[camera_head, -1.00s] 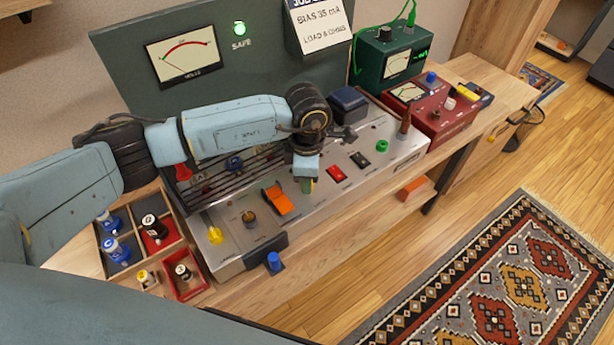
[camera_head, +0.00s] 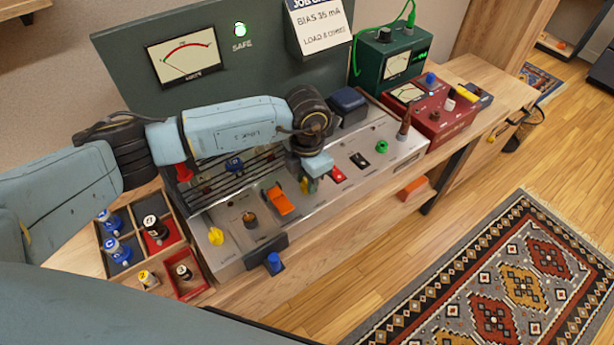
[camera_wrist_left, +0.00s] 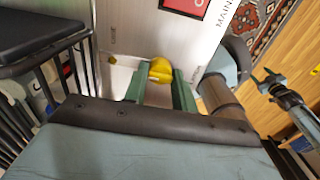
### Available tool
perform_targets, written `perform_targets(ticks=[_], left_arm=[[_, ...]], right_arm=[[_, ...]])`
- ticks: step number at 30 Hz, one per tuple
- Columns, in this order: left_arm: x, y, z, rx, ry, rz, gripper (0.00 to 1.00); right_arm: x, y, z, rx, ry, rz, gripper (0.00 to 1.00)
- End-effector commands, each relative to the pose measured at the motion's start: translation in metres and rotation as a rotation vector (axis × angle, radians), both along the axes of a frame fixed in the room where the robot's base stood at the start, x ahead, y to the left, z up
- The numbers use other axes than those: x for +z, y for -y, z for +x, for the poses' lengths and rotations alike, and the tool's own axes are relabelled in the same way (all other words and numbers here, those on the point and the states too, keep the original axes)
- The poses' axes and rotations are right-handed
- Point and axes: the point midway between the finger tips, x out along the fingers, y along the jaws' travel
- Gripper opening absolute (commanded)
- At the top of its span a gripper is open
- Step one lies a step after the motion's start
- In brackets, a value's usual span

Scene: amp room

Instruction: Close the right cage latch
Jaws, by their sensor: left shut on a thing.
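My left gripper (camera_head: 311,187) is low over the front right of the metal amp chassis (camera_head: 408,152), right of the orange switch. In the left wrist view its green fingers (camera_wrist_left: 160,88) are shut on a yellow latch knob (camera_wrist_left: 161,70), which sits between them against the pale panel. In the head view the gripper mostly hides this knob. Another yellow latch knob (camera_head: 215,236) is at the chassis's left end. The dark slatted cage (camera_head: 205,182) lies behind the controls, partly under my arm.
The orange switch (camera_head: 279,202) is left of my gripper and a red rocker switch (camera_head: 338,173) is right of it. A divided wooden tray (camera_head: 178,207) with tubes stands at the left. A red box (camera_head: 455,128) and a green meter box (camera_head: 370,68) stand at the right.

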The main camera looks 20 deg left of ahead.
Motion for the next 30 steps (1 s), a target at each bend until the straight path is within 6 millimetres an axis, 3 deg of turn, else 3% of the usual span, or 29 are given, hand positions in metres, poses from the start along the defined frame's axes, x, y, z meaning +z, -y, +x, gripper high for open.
perform_targets(ticks=[14,15,19,30], left_arm=[[-0.0004,-0.0001,-0.0002,0.015,-0.001,0.001,0.04],[-0.0004,-0.0001,-0.0002,0.015,-0.001,0.001,0.29],[-0.0003,-0.0001,-0.0002,0.015,-0.001,0.001,0.46],[0.0053,0.0001,0.0004,0.013,0.001,-0.001,0.47]], right_arm=[[0.0001,0.0001,0.0,0.0,0.0,0.0,0.58],[0.0001,0.0001,0.0,0.0,0.0,0.0,0.58],[0.0001,0.0002,0.0,0.0,0.0,0.0,0.58],[0.0006,0.0003,0.0,0.0,0.0,0.0,0.58]])
